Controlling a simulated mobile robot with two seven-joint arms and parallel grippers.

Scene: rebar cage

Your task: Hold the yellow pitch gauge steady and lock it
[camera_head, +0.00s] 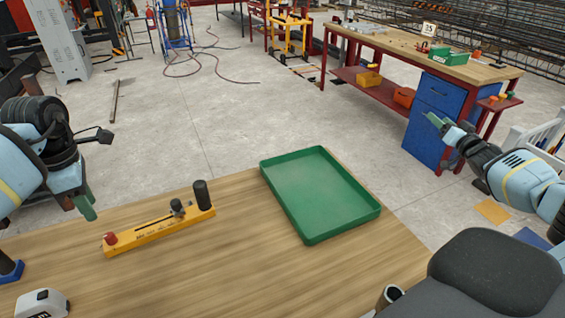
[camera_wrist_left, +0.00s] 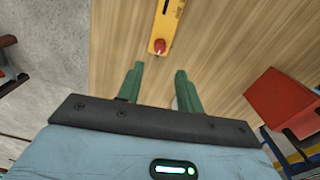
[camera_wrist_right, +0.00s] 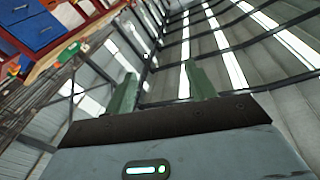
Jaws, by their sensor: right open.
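The yellow pitch gauge (camera_head: 150,236) lies on the wooden table. It has a red knob (camera_head: 111,239) at its left end, a small dark slider knob (camera_head: 177,207) and a black upright cylinder (camera_head: 202,194) at its right end. My left gripper (camera_head: 86,207) hangs left of the gauge, apart from it. In the left wrist view my left gripper (camera_wrist_left: 158,78) is open and empty, with the gauge's red-knob end (camera_wrist_left: 159,46) just beyond the fingertips. My right gripper (camera_head: 437,122) is raised at the right, far from the gauge; its fingers (camera_wrist_right: 158,85) are open and empty.
An empty green tray (camera_head: 318,195) sits on the table right of the gauge. A white tape measure (camera_head: 42,303) and a blue-based object (camera_head: 9,270) are at the front left. A red object (camera_wrist_left: 285,100) shows in the left wrist view. A workbench (camera_head: 430,62) stands behind.

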